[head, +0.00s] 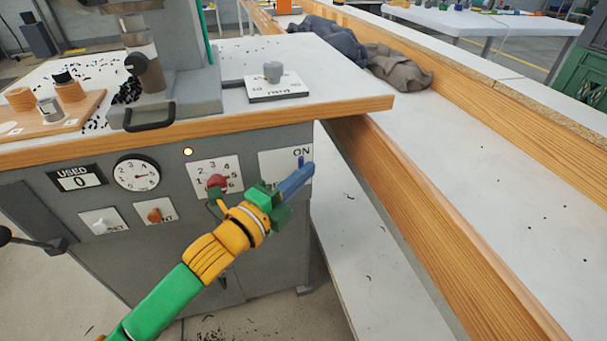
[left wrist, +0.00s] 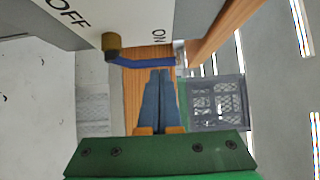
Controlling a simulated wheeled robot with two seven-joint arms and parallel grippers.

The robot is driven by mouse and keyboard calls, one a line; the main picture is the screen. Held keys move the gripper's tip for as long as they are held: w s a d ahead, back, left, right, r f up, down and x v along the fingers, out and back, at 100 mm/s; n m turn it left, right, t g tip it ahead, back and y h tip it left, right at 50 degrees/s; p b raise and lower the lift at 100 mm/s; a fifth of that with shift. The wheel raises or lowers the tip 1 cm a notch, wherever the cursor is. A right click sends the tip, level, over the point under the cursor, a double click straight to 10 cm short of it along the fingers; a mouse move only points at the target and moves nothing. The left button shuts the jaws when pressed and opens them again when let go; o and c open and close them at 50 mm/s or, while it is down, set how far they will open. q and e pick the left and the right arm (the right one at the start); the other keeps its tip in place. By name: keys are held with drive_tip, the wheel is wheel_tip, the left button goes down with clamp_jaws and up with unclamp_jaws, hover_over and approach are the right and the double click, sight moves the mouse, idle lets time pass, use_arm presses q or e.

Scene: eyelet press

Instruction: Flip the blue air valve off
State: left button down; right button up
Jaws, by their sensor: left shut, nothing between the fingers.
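The blue air valve lever (left wrist: 146,62) extends from a brass pivot (left wrist: 112,42) on a white plate marked OFF and ON. It lies along the ON side of the plate. In the head view the blue lever (head: 301,160) shows as a small piece just below the word ON, partly hidden by my gripper. My left gripper (head: 309,168) is shut and empty, its blue-grey fingers in front of the plate. In the left wrist view the fingertips (left wrist: 160,73) end right beside the lever; I cannot tell whether they touch. My right gripper is not in view.
A red knob (head: 217,183) on a numbered dial sits left of the valve plate. The worktop's wooden edge (head: 340,107) juts out above the panel. A long wooden-edged bench (head: 400,190) runs close on the right, with a narrow gap between.

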use_arm(q)
drive_tip(key=shift+a+f+b, duration=0.1)
drive_tip(key=shift+a+b, duration=0.05)
drive_tip(key=shift+b, duration=0.2)
drive_tip(key=shift+n+t, duration=0.3)
